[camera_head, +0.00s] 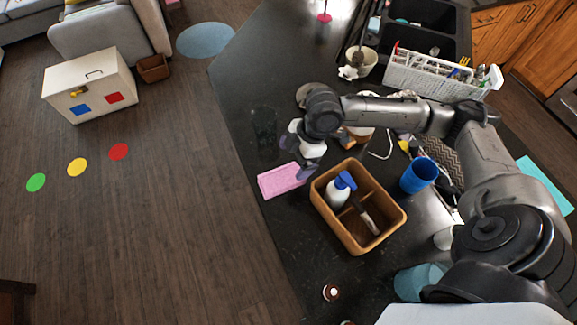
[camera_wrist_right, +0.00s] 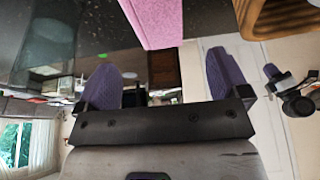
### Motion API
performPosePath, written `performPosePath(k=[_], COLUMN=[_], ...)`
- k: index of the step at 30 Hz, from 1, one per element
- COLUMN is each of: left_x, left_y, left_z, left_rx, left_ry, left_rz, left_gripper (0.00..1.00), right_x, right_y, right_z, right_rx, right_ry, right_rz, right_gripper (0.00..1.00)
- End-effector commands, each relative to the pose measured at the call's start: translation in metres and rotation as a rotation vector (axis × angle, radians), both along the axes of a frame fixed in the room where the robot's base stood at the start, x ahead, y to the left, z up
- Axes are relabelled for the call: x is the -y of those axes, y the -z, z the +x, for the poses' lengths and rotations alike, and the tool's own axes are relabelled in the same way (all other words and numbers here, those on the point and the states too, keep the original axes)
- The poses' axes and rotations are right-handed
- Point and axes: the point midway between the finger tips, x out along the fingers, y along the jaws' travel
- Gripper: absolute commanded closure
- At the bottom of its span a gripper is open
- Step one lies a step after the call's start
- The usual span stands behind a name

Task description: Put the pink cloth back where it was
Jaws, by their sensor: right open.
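The pink cloth (camera_head: 281,181) is a folded, roughly rectangular pad. It lies on the dark countertop (camera_head: 300,232) at its left edge, just left of the brown caddy. My right gripper (camera_head: 300,156) is above and beside the far right end of the cloth, its jaws open with purple finger pads. In the right wrist view, the cloth (camera_wrist_right: 157,20) shows beyond the gap between the open fingers (camera_wrist_right: 168,72), with no finger seen closed on it. My left gripper is not in view.
The brown caddy (camera_head: 319,205) holds a blue-topped spray bottle (camera_head: 339,188) and a brush, close to the cloth. A blue cup (camera_head: 418,175) stands right of it. A white utensil rack (camera_head: 432,80) and black sink (camera_head: 428,38) lie farther back. Floor drops away left of the counter.

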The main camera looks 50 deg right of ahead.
Motion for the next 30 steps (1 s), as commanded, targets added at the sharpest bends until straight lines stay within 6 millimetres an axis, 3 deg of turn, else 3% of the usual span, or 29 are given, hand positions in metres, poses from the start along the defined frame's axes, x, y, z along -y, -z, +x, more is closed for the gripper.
performPosePath(k=[9,30], left_x=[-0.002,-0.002], left_y=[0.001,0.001], left_z=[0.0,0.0], left_rx=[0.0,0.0], left_ry=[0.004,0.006], left_rz=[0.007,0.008], left_gripper=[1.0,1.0], right_x=[0.01,0.011], right_y=[-0.027,-0.029], right_z=[-0.004,-0.005], right_rx=[0.001,0.0], right_ry=[0.0,0.0], right_rz=[0.0,0.001], right_gripper=[0.06,0.06])
